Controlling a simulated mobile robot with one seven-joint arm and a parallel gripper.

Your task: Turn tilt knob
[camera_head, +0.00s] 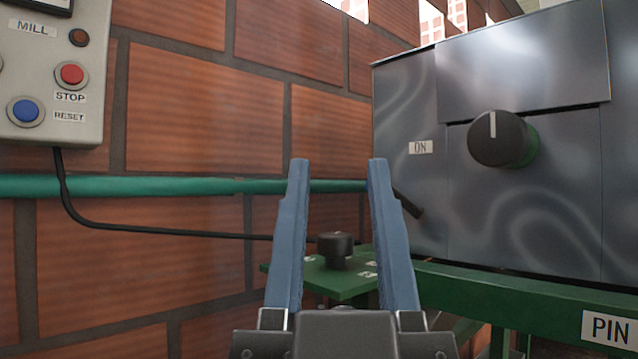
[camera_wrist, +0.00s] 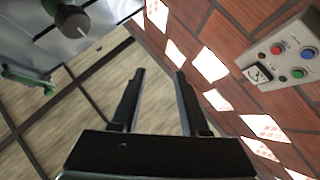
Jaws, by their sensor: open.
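A large black knob (camera_head: 498,138) with a white pointer line sits on the grey metal box, right of my gripper, its line upright. A label "ON" is left of it. A smaller black knob (camera_head: 335,246) stands on a green plate (camera_head: 345,281) with white numerals, seen between my fingers. No label shows which is the tilt knob. My gripper (camera_head: 338,165) is open and empty, its blue fingers pointing up and away, touching neither knob as far as I can tell. The wrist view shows my gripper (camera_wrist: 160,72) open, with the large knob (camera_wrist: 70,19) at upper left.
A grey control panel (camera_head: 45,115) labelled MILL, with STOP and RESET buttons, hangs at the left. A green pipe (camera_head: 170,187) and a black cable run along the brick wall (camera_head: 200,110). A green beam (camera_head: 530,295) marked PIN lies below the metal box (camera_head: 400,110).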

